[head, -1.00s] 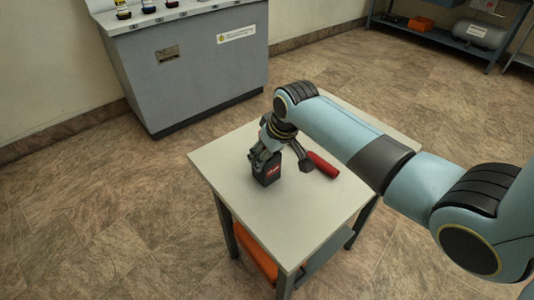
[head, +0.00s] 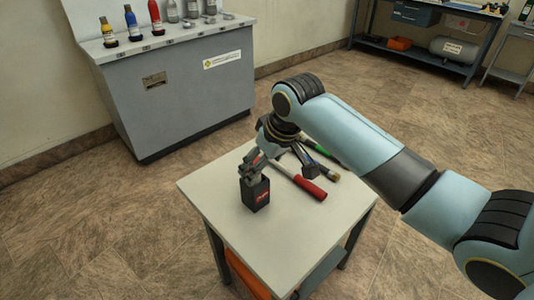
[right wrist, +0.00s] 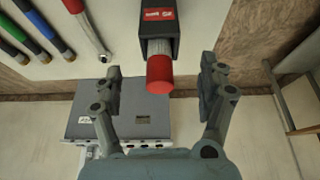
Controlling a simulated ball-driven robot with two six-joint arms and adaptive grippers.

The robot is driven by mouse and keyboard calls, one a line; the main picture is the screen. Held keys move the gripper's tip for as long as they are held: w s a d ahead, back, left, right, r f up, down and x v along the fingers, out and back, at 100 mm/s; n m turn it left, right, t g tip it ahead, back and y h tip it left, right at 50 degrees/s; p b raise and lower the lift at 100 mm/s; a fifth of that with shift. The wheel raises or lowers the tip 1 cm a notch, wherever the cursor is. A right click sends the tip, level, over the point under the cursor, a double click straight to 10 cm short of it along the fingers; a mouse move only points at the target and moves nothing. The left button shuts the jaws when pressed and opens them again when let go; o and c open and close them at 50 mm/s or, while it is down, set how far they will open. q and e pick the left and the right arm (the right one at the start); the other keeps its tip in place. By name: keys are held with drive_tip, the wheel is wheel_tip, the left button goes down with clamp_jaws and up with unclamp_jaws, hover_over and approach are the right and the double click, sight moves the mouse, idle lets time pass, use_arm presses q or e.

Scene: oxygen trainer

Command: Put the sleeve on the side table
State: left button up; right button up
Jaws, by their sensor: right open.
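A black box-shaped sleeve (head: 256,197) with a red label stands upright on the pale top of the side table (head: 284,235). In the right wrist view the sleeve (right wrist: 160,16) has a red-ended grey piece (right wrist: 159,75) sticking out of its opening. My right gripper (head: 254,170) is just above the sleeve in the head view. In the right wrist view my right gripper (right wrist: 163,78) is open, its fingers apart on both sides of the red end, with gaps on each side. My left gripper is out of view.
A red-handled tool (head: 308,187) and other tools lie on the table beside the sleeve, partly behind my arm. A grey cabinet (head: 185,95) with several bottles stands behind. An orange item (head: 246,277) is on the lower shelf. The table's front is clear.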

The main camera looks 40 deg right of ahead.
drive_tip(key=shift+v, duration=1.7)
